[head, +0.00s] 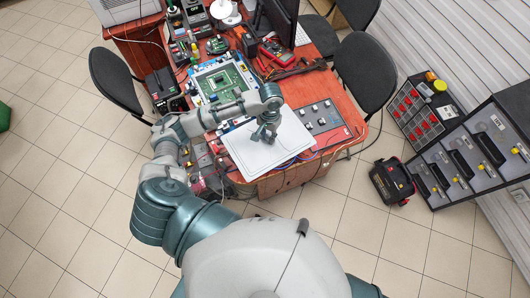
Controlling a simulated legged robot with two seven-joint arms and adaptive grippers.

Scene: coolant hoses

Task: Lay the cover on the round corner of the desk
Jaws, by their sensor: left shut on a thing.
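The cover (246,154) looks like a flat white rectangular panel. It is at the front of the red-orange desk (350,112), tilted in the picture, with its front edge reaching to or past the desk edge. My left gripper (264,137) is shut on the cover near its middle. I cannot tell whether the cover touches the desk top. The cover hides part of the desk's front corner. My right gripper is out of view.
On the desk are a green circuit board (222,84) in a blue-white frame, a grey panel with knobs (319,117), a red multimeter (275,52) and a monitor (281,20). Cables hang under the front edge. Black chairs (366,70) and a toolbox (391,182) stand around; tiled floor is free in front.

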